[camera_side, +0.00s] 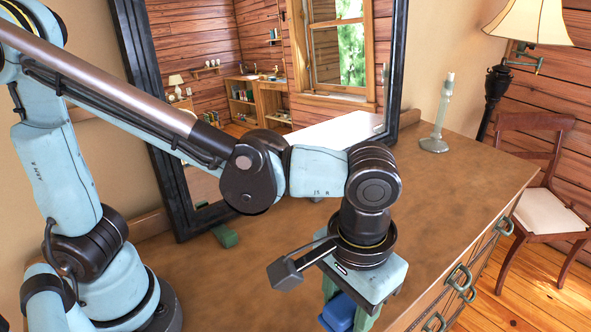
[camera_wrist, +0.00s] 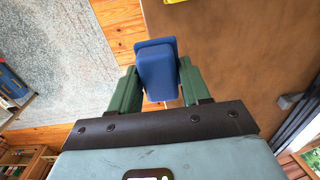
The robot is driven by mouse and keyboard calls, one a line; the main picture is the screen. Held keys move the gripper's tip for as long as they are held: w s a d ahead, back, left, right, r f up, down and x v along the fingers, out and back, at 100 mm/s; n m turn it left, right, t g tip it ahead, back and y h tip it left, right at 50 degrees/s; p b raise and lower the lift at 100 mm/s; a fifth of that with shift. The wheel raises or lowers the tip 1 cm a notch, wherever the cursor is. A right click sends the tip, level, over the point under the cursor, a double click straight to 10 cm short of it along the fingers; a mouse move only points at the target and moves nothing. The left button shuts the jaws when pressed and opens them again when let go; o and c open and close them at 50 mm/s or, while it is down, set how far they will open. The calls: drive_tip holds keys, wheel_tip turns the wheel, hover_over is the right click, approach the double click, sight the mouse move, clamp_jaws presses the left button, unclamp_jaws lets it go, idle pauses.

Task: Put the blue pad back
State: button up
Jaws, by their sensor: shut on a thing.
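The blue pad (camera_wrist: 157,68) is a small rounded block between the two green fingers of my gripper (camera_wrist: 158,85) in the wrist view. My gripper is shut on it, with a finger on each side. In the side view the blue pad (camera_side: 339,312) shows low at the bottom edge, below my wrist, partly hidden by a finger of my gripper (camera_side: 348,306). In the wrist view the pad overlaps the line of the dresser's edge, with floor to its left. I cannot tell its height or whether it touches anything.
The brown dresser top (camera_side: 455,195) is largely clear. A pale green candlestick (camera_side: 436,125) stands toward its back right. A dark-framed mirror (camera_side: 150,100) stands along the back. A small yellow thing (camera_wrist: 174,1) shows at the wrist view's top edge. A chair (camera_side: 540,195) stands right.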

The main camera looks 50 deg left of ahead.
drive_tip(key=w+a+f, duration=0.2)
drive_tip(key=w, duration=0.1)
drive_tip(key=w+a+f, duration=0.2)
drive_tip(key=w, duration=0.1)
drive_tip(key=w+a+f, duration=0.1)
drive_tip(key=w+f, duration=0.2)
drive_tip(key=shift+w+a, duration=0.35)
drive_tip(key=shift+a, duration=0.05)
drive_tip(key=shift+f, duration=1.9)
drive_tip(key=shift+f, duration=0.15)
drive_tip(key=o, duration=1.1)
drive_tip(key=shift+o, duration=0.2)
wheel_tip(320, 180, up, 12)
drive_tip(key=s+a+t, duration=0.2)
drive_tip(key=a+t, duration=0.1)
drive_tip(key=a, duration=0.6)
drive_tip(key=s+a+r+t, duration=0.1)
drive_tip(key=s+a+t, duration=0.2)
drive_tip(key=a, duration=0.6)
drive_tip(key=shift+r+t, duration=0.3)
drive_tip(key=shift+t, duration=0.2)
